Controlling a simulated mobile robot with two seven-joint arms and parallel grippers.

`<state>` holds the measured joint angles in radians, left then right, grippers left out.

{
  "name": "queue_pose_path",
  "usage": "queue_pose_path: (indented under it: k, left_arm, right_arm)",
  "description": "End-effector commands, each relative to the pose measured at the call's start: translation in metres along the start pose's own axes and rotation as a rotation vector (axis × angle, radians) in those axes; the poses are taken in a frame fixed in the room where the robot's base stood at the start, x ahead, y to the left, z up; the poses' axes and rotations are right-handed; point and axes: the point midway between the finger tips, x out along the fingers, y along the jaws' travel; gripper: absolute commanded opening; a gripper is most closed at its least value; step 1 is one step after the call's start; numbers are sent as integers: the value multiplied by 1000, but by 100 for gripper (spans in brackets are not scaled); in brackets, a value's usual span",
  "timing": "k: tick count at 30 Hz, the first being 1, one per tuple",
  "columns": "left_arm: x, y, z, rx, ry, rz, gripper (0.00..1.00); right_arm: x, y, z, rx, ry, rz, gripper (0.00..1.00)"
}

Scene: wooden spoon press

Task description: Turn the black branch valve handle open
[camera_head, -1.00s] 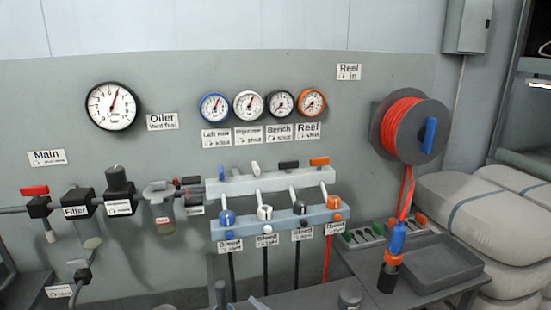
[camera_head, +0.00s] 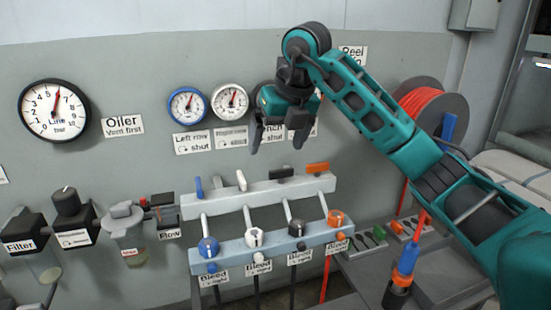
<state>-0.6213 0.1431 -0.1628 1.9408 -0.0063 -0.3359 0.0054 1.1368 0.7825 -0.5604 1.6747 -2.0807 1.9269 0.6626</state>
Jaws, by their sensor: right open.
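The black branch valve handle (camera_head: 281,173) sits on top of the pale upper manifold bar (camera_head: 222,200), third from the left. It lies roughly crosswise, along the bar. My right gripper (camera_head: 276,143) is open and empty, its fingers pointing down. In the picture it is just above the black handle, with a visible gap between them. It covers the black and orange gauges and partly hides their labels. My left gripper is not in view.
A blue handle (camera_head: 198,187) and white handle (camera_head: 241,180) stand more upright to the left; an orange handle (camera_head: 317,168) lies crosswise to the right. Below is a blue-grey bar (camera_head: 226,256) with coloured bleed knobs. A red hose reel (camera_head: 428,108) is behind my right arm.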

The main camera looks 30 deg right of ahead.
Motion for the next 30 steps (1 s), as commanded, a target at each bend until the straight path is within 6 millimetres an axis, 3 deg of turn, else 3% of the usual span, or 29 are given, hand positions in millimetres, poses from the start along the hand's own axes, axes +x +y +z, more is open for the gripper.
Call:
queue_pose_path:
  k: [3,7,21,30]
  left_arm:
    - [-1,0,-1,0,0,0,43]
    - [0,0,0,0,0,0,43]
    - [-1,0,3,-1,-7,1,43]
    - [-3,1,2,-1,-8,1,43]
  right_arm:
    - [-20,-23,8,55,-24,-97,92]
    - [-17,-29,8,72,-26,-123,92]
    - [72,-39,10,70,-23,-119,92]
    - [101,-43,11,69,-26,-119,92]
